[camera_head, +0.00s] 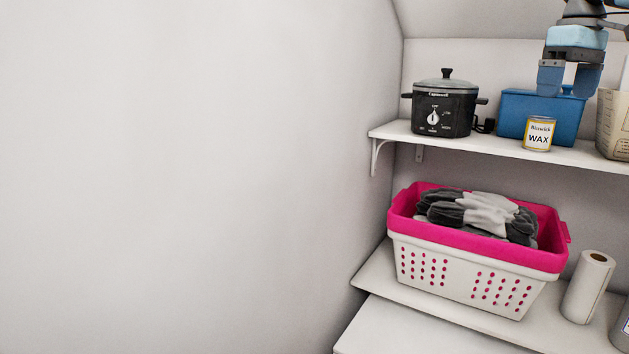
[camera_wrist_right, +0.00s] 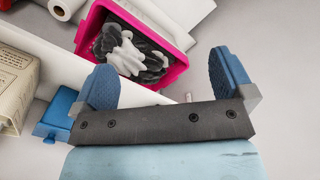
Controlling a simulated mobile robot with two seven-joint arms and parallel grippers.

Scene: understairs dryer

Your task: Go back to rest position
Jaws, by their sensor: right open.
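My right gripper (camera_head: 569,80) is at the upper right of the head view, in front of the blue box (camera_head: 515,107) on the upper shelf and above the wax tin (camera_head: 538,133). Its two blue fingers are apart with nothing between them. In the right wrist view my right gripper (camera_wrist_right: 161,88) shows both fingers spread and empty, with the pink and white laundry basket (camera_wrist_right: 178,75) beyond them. My left gripper is in neither view.
The upper shelf (camera_head: 400,130) also holds a black slow cooker (camera_head: 444,105) and a beige container (camera_head: 613,120). Below, the basket (camera_head: 470,265) holds grey and white gloves (camera_head: 485,212), beside a paper roll (camera_head: 587,287). A bare wall (camera_head: 180,170) fills the left.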

